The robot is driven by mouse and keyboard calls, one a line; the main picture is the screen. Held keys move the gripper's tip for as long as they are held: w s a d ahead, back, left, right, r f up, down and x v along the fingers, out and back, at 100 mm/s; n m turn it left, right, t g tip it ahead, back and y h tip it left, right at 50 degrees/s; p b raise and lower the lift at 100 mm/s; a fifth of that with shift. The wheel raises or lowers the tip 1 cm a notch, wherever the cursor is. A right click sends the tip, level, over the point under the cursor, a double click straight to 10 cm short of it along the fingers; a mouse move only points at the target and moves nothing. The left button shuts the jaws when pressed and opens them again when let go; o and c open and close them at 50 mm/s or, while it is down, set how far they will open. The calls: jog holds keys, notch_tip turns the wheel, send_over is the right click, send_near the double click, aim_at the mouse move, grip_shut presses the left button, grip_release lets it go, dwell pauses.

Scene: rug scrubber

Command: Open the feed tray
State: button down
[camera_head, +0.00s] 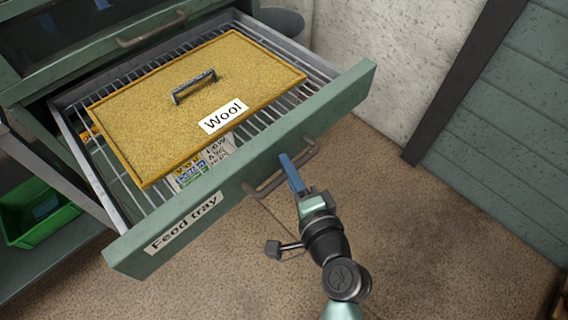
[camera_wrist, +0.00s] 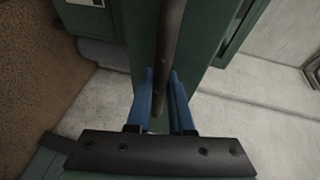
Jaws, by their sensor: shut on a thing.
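The feed tray (camera_head: 335,105) is a green-fronted wire drawer labelled "Feed tray", and it stands pulled well out of the cabinet. Its dark bar handle (camera_head: 268,189) is on the front face. My gripper (camera_head: 293,174) is at the right part of this handle, with its blue fingers shut on it. In the wrist view the handle (camera_wrist: 169,40) runs between the two blue fingers (camera_wrist: 161,88). The fingers partly hide the handle in the head view.
A yellow board labelled "Wool" (camera_head: 150,130) with a dark handle lies on the tray, over some printed packets (camera_head: 190,172). A closed drawer (camera_head: 110,50) is above. A green bin (camera_head: 45,225) sits lower left. Open floor (camera_head: 420,240) lies right, before the walls.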

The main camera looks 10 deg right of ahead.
dwell(0.3)
jog(key=c, duration=1.1)
grip_release()
jog(key=shift+s, duration=0.1)
jog(key=v, duration=1.3)
